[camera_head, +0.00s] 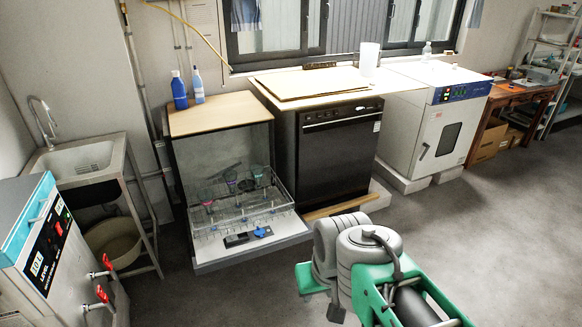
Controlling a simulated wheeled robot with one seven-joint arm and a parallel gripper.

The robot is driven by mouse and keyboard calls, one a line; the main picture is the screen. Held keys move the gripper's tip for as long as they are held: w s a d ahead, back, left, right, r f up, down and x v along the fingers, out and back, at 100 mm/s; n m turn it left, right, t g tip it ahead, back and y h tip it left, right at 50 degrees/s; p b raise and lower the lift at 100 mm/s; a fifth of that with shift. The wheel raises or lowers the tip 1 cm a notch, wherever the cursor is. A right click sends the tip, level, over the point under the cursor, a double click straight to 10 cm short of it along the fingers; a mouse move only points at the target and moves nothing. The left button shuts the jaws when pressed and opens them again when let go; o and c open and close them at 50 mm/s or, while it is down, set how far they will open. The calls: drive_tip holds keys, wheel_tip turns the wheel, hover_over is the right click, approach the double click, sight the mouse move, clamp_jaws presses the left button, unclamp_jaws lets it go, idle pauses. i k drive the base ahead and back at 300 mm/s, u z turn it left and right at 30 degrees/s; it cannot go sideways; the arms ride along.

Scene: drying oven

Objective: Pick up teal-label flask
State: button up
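Several flasks stand in the pull-out rack (285,207) of the open-fronted cabinet at centre left. The flask at the back right has a teal-green band (257,171) and looks like the teal-label flask; it is small and partly lost among the rack wires. Flasks with pink and purple bands stand to its left, including a pink one (231,176). My arm's grey and green links show at the bottom right, in front of the rack and apart from it. I cannot make out my gripper's fingers.
A black dishwasher-like unit (340,150) and a white oven (435,120) stand to the right of the rack. A sink (85,160) and a control cabinet (50,255) stand at left. The grey floor (240,290) in front of the rack is clear.

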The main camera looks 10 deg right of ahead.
sight(256, 170)
drive_tip(key=z, duration=0.5)
drive_tip(key=i, duration=3.2)
drive_tip(key=u, duration=3.55)
